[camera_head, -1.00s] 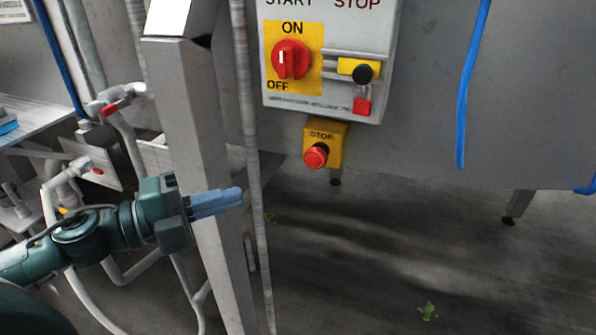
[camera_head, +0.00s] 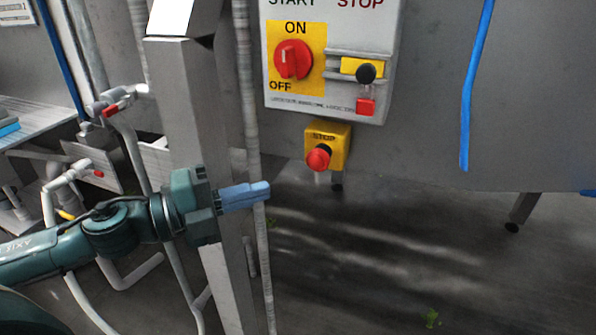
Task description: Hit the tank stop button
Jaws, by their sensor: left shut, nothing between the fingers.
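The tank stop button is a red mushroom button (camera_head: 319,157) on a yellow box (camera_head: 341,146) marked STOP, below the grey control panel. My left gripper (camera_head: 266,189) comes in from the left, its blue fingers shut and empty. In the picture its fingertips are below and to the left of the red button, with a visible gap. I cannot tell the exact depth between them. My right gripper is not in view.
The control panel (camera_head: 350,110) above carries a red ON/OFF rotary switch (camera_head: 293,60) and a black knob (camera_head: 366,72). A grey post (camera_head: 190,110) and a thin conduit (camera_head: 249,110) stand close to my left gripper. A blue hose (camera_head: 470,100) hangs at right. Floor below is open.

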